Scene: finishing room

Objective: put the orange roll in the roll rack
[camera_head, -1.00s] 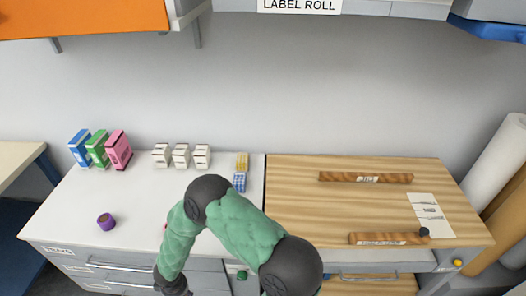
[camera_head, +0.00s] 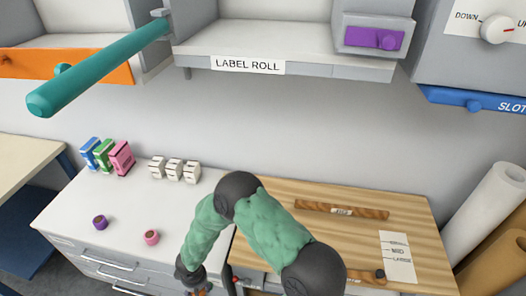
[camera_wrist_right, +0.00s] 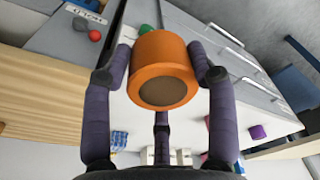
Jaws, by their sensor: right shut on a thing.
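The orange roll (camera_wrist_right: 165,70) is held between the fingers of my right gripper (camera_wrist_right: 166,75), seen close up in the right wrist view. In the head view my right gripper (camera_head: 205,288) is at the bottom edge and mostly cut off, with a sliver of orange at it. It is over the front of the white counter. No part in view is clearly marked as the roll rack. A teal rod (camera_head: 100,65) sticks out from the upper shelf, beside a shelf labelled "LABEL ROLL" (camera_head: 248,65). My left gripper is in neither view.
A purple roll (camera_head: 100,222) and a pink roll (camera_head: 151,237) stand on the white counter (camera_head: 75,205). Coloured boxes (camera_head: 108,156) and small white boxes (camera_head: 174,170) stand behind them. A wooden board (camera_head: 280,225) is on the right. A blue ledge (camera_head: 470,100) juts out above.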

